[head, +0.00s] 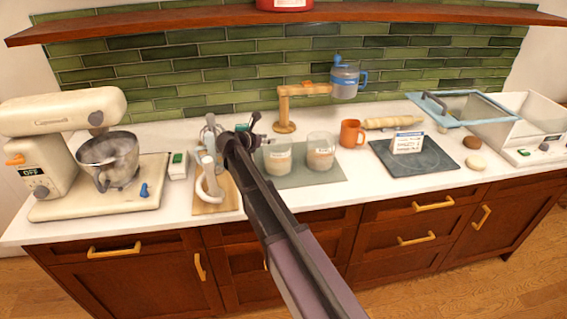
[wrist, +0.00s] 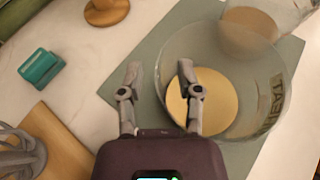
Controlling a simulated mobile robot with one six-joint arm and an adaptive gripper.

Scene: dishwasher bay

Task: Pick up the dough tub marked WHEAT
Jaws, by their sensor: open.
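The clear dough tub marked WHEAT (wrist: 272,112) fills the right of the wrist view, with pale dough at its bottom. Only part of its lettering shows there. It appears to be the left tub (head: 278,160) on the mat in the head view, where its label is too small to read. My gripper (wrist: 158,74) is open and empty. In the wrist view its right finger overlaps the tub's inside and its left finger shows outside the near wall; contact cannot be told. In the head view my gripper (head: 250,130) is just left of this tub.
A second tub (head: 320,152) with browner dough stands close on the right, on the same grey-green mat (head: 300,179). An orange mug (head: 352,134) is beyond it. A wooden stand (head: 284,112) rises behind. A wooden board (head: 214,207) with a pale tool lies left.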

